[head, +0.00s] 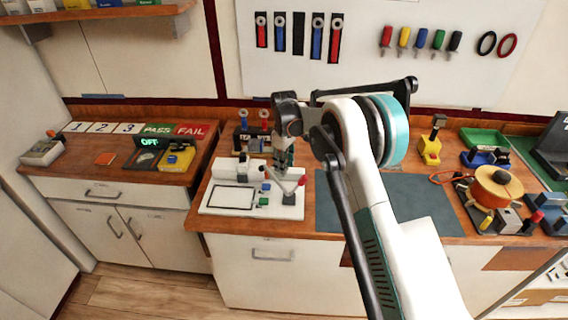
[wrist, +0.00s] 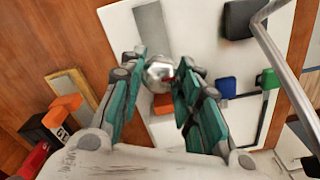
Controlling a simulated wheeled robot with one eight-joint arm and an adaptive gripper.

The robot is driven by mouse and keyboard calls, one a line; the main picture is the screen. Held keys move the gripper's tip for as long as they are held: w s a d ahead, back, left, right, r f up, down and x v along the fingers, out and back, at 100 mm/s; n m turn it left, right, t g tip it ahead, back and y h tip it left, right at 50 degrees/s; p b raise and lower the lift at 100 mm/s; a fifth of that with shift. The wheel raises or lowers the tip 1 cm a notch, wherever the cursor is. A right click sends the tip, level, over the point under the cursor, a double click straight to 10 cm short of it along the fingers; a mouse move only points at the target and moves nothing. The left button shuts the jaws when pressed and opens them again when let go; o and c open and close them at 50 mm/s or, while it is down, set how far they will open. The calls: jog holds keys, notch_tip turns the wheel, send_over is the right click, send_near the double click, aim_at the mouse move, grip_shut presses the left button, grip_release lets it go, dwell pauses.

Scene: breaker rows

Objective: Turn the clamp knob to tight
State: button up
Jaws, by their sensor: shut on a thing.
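A silvery round knob (wrist: 159,72) shows between my fingertips in the wrist view, with a little red beside it. It appears to be the clamp knob; its pointer or marks cannot be read. It is on or just above a white fixture plate (head: 275,213), which also fills the middle of the wrist view (wrist: 196,38). My gripper (head: 282,163) points down over the back right part of the plate. In the wrist view my gripper (wrist: 164,76) has its two teal fingers closed around the knob. In the head view the fingers hide the knob.
Close by on the plate are a blue block (head: 266,187), a green block (head: 264,202) and a red-tipped metal lever (head: 301,181). A dark mat (head: 330,212) lies to the right. An orange spool (head: 496,187) stands farther right on the counter.

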jog(key=m+b, duration=0.1)
jog(key=m, duration=0.5)
jog(key=shift+b, duration=0.3)
jog(key=m+b, duration=0.1)
jog(key=m, duration=0.5)
jog(key=shift+a, duration=0.1)
jog(key=m, duration=0.6)
jog(key=shift+m, duration=0.4)
jog(key=m+b, duration=0.1)
jog(key=m, duration=0.5)
jog(key=o, duration=1.1)
jog(key=shift+c, duration=0.2)
